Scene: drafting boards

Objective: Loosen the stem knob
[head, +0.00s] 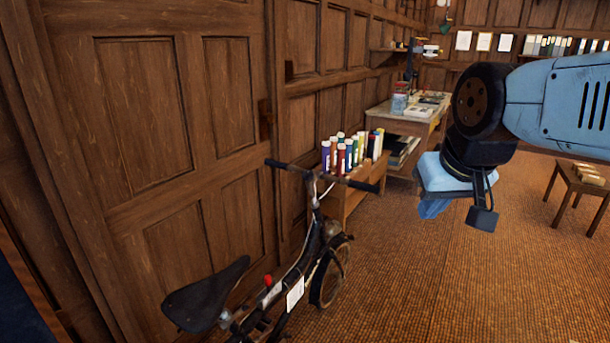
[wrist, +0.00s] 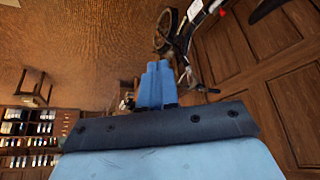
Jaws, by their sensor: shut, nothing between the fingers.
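A dark folding bicycle (head: 322,262) stands by the wooden door, with its handlebar (head: 322,177) toward the room and its black saddle (head: 205,294) nearer me. A small red knob (head: 267,281) shows low on the bicycle, in front of the saddle. I cannot make out a separate knob on the handlebar stem (head: 314,210). My gripper (head: 434,208) hangs in the air to the right of the handlebar, apart from it. Its blue fingers (wrist: 155,86) are together and empty. The bicycle's wheel (wrist: 166,27) shows at the top of the wrist view.
A low wooden shelf (head: 348,202) with several coloured tubes stands behind the handlebar. A cluttered workbench (head: 405,122) is farther back, and a small wooden table (head: 575,184) is at right. The brown carpet between is clear.

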